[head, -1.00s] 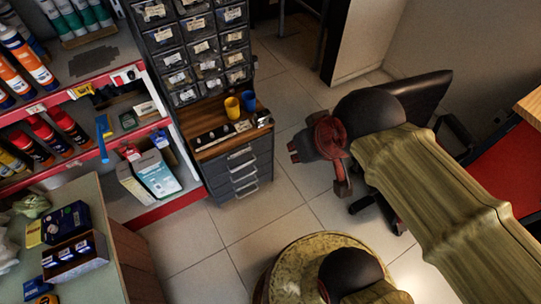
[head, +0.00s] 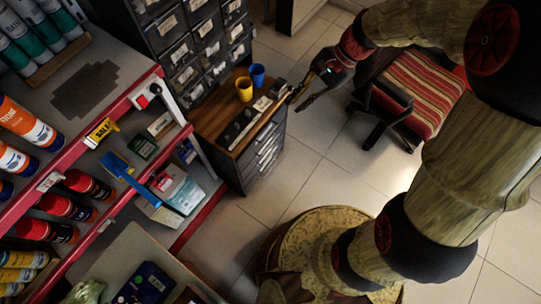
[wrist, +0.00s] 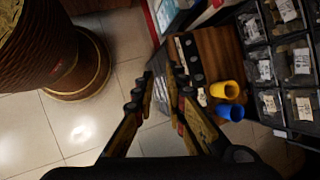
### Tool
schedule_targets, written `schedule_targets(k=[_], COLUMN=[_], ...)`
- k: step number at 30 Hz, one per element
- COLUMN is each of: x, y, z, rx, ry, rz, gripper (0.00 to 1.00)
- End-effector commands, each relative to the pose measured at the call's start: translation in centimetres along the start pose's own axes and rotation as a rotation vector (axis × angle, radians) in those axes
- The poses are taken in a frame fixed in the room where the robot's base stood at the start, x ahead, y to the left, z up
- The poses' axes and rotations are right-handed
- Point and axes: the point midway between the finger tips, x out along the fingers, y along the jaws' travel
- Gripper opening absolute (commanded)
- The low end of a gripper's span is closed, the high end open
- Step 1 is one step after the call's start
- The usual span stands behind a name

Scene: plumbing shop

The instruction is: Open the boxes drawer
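The dark grey drawer cabinet (head: 240,172) stands on the floor under a wooden top. Its front has several drawers (head: 268,150) with pale handles, and they look shut. No label tells me which one is the boxes drawer. My gripper (head: 300,98) is in front of the cabinet's right end, near the top's edge. In the wrist view my gripper (wrist: 164,80) has its two fingers apart with nothing held between them. The wooden top (wrist: 215,55) is right beside the right finger there. I cannot tell whether a fingertip touches the cabinet, and the drawer fronts are mostly hidden there.
A yellow cup (head: 244,89) and a blue cup (head: 257,76) stand on the wooden top. Small labelled bins (head: 180,50) rise behind. Shelves of bottles (head: 75,185) are on the left. A striped chair (head: 415,95) is at right. Tiled floor (head: 310,165) is open before the drawers.

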Motion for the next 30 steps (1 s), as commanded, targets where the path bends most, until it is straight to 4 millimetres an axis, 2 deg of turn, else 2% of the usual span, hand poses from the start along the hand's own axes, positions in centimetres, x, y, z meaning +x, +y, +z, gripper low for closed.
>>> schedule_targets(k=[1, 9, 16, 23, 30], x=[2.0, 11.1, 19.8, 29.4, 39.4], y=[-0.3, -2.3, -2.3, -0.5, 3.0], z=[-1.4, -7.4, -12.7, -17.6, -21.7], rx=[0.069, 0.451, 0.786, 1.128, 1.47], ry=[-0.047, -0.28, -0.466, -0.641, -0.805], rz=[-0.003, -0.043, -0.066, -0.083, -0.101], gripper=[0.13, 0.13, 0.13, 0.13, 0.13])
